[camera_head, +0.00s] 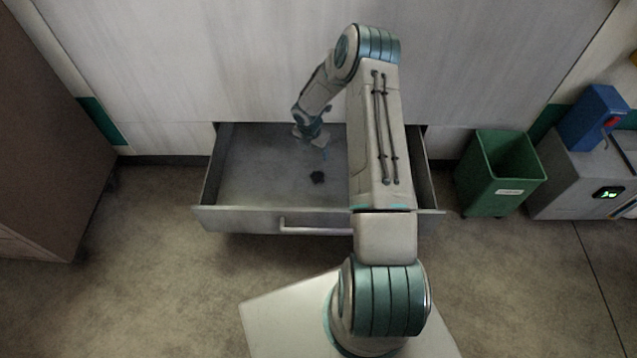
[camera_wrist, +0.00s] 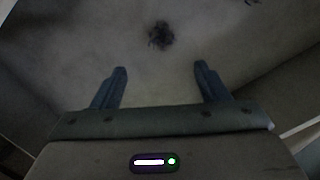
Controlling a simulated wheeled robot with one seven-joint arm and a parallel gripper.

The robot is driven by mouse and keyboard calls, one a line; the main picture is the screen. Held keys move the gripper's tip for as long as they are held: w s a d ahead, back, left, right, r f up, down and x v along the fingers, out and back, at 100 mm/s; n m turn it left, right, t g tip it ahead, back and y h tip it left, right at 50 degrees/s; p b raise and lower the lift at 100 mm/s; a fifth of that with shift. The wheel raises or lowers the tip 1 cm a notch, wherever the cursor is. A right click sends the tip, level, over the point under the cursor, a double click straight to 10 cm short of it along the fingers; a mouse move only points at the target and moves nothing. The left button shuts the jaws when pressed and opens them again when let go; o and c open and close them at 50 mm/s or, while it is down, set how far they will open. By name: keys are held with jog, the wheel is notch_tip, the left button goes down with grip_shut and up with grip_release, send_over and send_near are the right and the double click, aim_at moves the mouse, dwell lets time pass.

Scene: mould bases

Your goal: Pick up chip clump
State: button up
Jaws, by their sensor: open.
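The chip clump (camera_head: 317,178) is a small dark tangled lump lying on the floor of the open drawer (camera_head: 250,218). In the wrist view the clump (camera_wrist: 161,35) sits beyond my fingertips, roughly midway between them, with nothing touching it. My gripper (camera_head: 325,150) is over the drawer, behind the clump in the head view. In the wrist view my gripper (camera_wrist: 160,72) has its two blue fingers spread wide with nothing between them.
The drawer walls (camera_head: 212,165) rise around its floor, and a handle (camera_head: 315,229) crosses its front. A green bin (camera_head: 487,185) stands to the right, beside a grey cabinet (camera_head: 570,185) with a blue box (camera_head: 590,118). A brown cabinet (camera_head: 45,130) stands at the left.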

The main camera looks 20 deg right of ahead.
jog(key=b, duration=0.3)
send_over(319, 173)
jog(key=a, duration=0.1)
jog(key=shift+n, duration=0.3)
notch_tip(319, 173, down, 10)
jog(key=shift+a+f, duration=0.15)
jog(key=shift+w+d+f+b, duration=0.1)
jog(key=shift+d+f+b, duration=0.1)
jog(key=shift+f+b, duration=0.55)
jog(key=shift+s+d+f+b, duration=0.1)
jog(key=shift+d+f+b, duration=0.15)
jog(key=shift+f, duration=0.95)
jog(key=shift+w+d+f+b, duration=0.15)
jog(key=shift+f+b, duration=0.4)
jog(key=shift+f, duration=0.4)
jog(key=c, duration=1.1)
